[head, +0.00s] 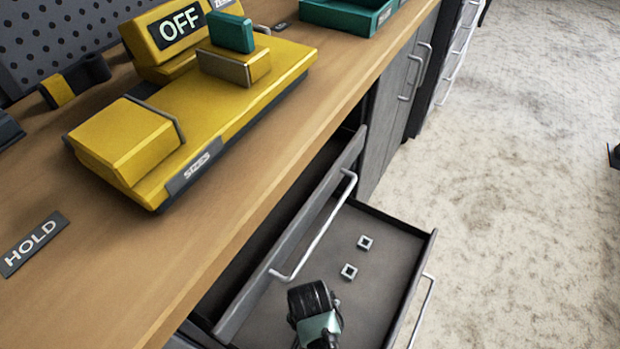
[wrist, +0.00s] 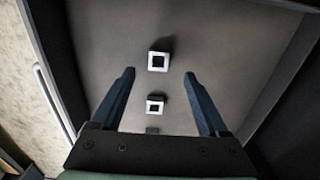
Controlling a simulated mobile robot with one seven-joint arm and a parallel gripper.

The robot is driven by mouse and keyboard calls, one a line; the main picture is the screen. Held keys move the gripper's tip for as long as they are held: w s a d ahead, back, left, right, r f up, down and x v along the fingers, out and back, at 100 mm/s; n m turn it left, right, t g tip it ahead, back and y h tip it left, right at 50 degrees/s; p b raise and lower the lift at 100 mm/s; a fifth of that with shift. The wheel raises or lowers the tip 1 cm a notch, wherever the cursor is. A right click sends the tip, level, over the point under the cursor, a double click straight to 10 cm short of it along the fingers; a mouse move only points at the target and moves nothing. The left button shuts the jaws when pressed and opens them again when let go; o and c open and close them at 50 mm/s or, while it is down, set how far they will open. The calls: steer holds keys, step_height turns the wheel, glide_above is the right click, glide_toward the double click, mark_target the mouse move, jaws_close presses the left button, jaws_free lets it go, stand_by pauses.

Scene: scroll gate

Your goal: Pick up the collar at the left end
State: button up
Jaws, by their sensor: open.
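Small square ring collars with pale faces and dark holes stand in a row on the floor of an open grey drawer (head: 391,255). The head view shows a far collar (head: 364,242) and a nearer collar (head: 349,271). In the wrist view one collar (wrist: 157,69) is at the top, one collar (wrist: 155,111) below it, and a third small piece (wrist: 152,130) is mostly hidden behind my gripper's body. My gripper (wrist: 159,76) is open and empty, its blue fingers either side of the row. In the head view my wrist (head: 315,315) covers the drawer's near part and its fingertips are hidden.
A second drawer front with a bar handle (head: 315,235) juts out above the open drawer on its left. The wooden bench (head: 230,215) holds a yellow fixture (head: 215,95) with OFF and SIZES labels, and a HOLD label (head: 35,243).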

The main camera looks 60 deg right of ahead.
step_height(320, 180, down, 7)
steer(key=b, duration=0.3)
steer(key=shift+s+d+r, duration=0.1)
steer(key=shift+d+r, duration=0.05)
steer(key=shift+r, duration=0.1)
jaws_close()
